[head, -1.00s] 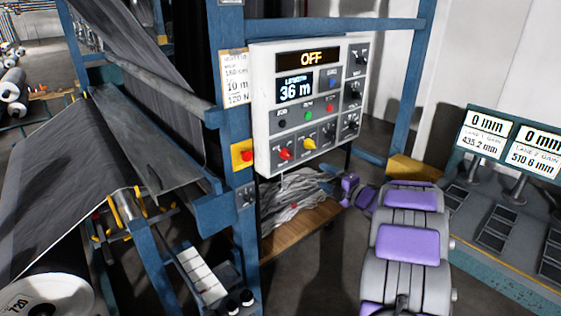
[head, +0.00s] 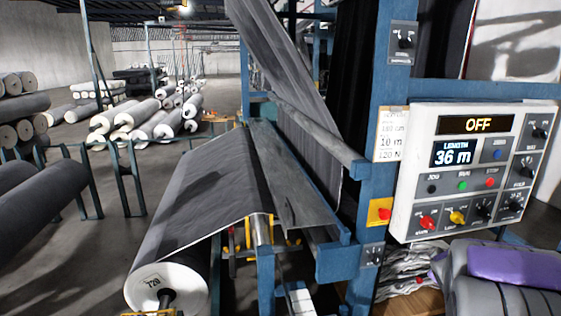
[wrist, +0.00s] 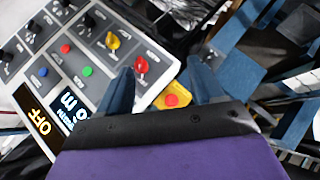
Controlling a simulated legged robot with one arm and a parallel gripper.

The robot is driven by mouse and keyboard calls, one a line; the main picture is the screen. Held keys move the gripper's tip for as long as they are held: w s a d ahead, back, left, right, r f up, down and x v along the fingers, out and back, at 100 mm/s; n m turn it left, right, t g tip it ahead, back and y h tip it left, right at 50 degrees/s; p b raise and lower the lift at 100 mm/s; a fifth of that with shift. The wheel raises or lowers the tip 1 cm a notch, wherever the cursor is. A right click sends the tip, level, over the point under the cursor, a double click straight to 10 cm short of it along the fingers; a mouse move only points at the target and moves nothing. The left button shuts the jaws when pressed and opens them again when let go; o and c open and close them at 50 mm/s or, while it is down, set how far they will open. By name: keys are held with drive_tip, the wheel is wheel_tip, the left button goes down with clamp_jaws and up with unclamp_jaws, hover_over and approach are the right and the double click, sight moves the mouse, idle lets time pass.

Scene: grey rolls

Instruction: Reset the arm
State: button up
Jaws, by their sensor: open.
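My gripper (wrist: 162,84) shows in the wrist view with its two dark blue fingers apart and nothing between them. Beyond the fingertips are the control panel's (wrist: 72,52) edge and a yellow plate with a red button (wrist: 172,99). In the head view only part of my grey and purple arm (head: 515,266) shows, at the bottom right below the control panel (head: 412,170); the gripper is out of that picture. The panel reads OFF and 36 m.
A blue machine frame (head: 385,130) carries grey fabric (head: 205,190) running to a large roll (head: 165,287). Dark rolls (head: 45,200) lie on a rack at left. Pale rolls (head: 150,125) lie on the floor behind. Open floor shows at left.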

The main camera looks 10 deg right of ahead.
drive_tip(key=s+a+f+m+g+y, duration=0.2)
drive_tip(key=s+a+g, duration=0.3)
drive_tip(key=s+a, duration=1.1)
drive_tip(key=s+a+f+m+g+y, duration=0.3)
drive_tip(key=s+a+f+g+y, duration=0.1)
drive_tip(key=s+a, duration=1.2)
drive_tip(key=shift+s+a+f+g+y, duration=0.35)
drive_tip(key=shift+s+f+g+y, duration=0.1)
drive_tip(key=shift+s+g, duration=0.4)
